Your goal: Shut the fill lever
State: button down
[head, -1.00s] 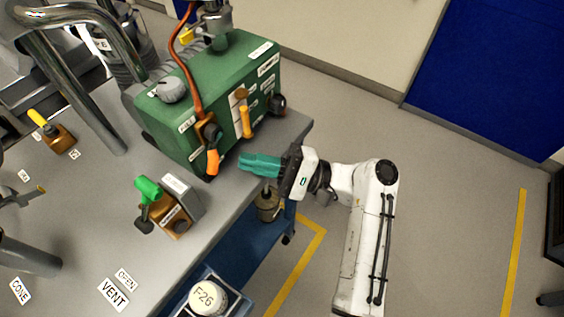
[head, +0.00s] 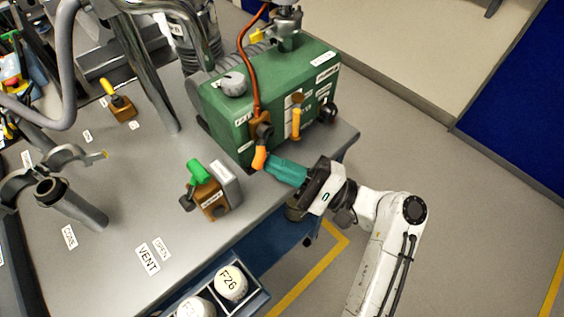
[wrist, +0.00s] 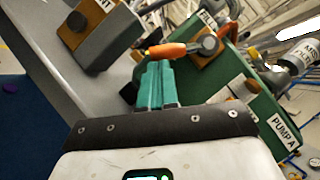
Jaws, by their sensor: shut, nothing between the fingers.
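The fill lever (head: 259,158) has an orange grip and hangs downward from a brown valve body (head: 261,128) on the front of the green pump box. In the wrist view the lever (wrist: 167,50) lies across the picture just beyond my fingertips, below a FILL label (wrist: 208,19). My gripper (head: 270,164) has teal fingers, shut and empty, beside the lever's lower end on its right in the head view. It also shows in the wrist view (wrist: 155,66). I cannot tell whether the fingertips touch the lever.
A yellow-handled lever (head: 296,122) sits right of the fill lever on the green pump box (head: 300,82). A green-handled valve (head: 197,172) with a grey block stands on the grey table (head: 110,190). A tray (head: 259,300) with round white-topped items is at the table's front.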

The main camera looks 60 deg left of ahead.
jog(key=shift+s+d+r+m+y+p, duration=0.1)
jog(key=shift+s+m+y+p, duration=0.2)
jog(key=shift+m+p, duration=0.3)
jog(key=m+y+p, duration=0.1)
jog(key=s+m+p, duration=0.1)
jog(key=p, duration=0.1)
jog(key=shift+s+d+r+m+y, duration=0.2)
jog(key=shift+r+m+y, duration=0.1)
jog(key=shift+y, duration=0.1)
jog(key=m+t+y+p, duration=0.1)
jog(key=s+m+y+p, duration=0.1)
jog(key=m+p, duration=0.1)
jog(key=r+m+t+y+p, duration=0.1)
jog(key=m, duration=0.1)
jog(key=shift+s+d+t+p, duration=0.25)
jog(key=shift+s+t+p, duration=0.05)
jog(key=shift+s, duration=0.1)
jog(key=m+t+y+p, duration=0.1)
jog(key=m, duration=0.1)
jog(key=s+r+m+t+y+p, duration=0.1)
jog(key=m, duration=0.1)
jog(key=m+t+p, duration=0.1)
jog(key=m, duration=0.2)
jog(key=shift+s+d+r+t+y, duration=0.15)
jog(key=shift+s+d+t+y, duration=0.1)
jog(key=shift+t+y, duration=0.15)
jog(key=shift+s+r+p, duration=0.1)
jog(key=shift+r+p, duration=0.1)
jog(key=shift+p, duration=0.35)
jog(key=shift+s, duration=0.15)
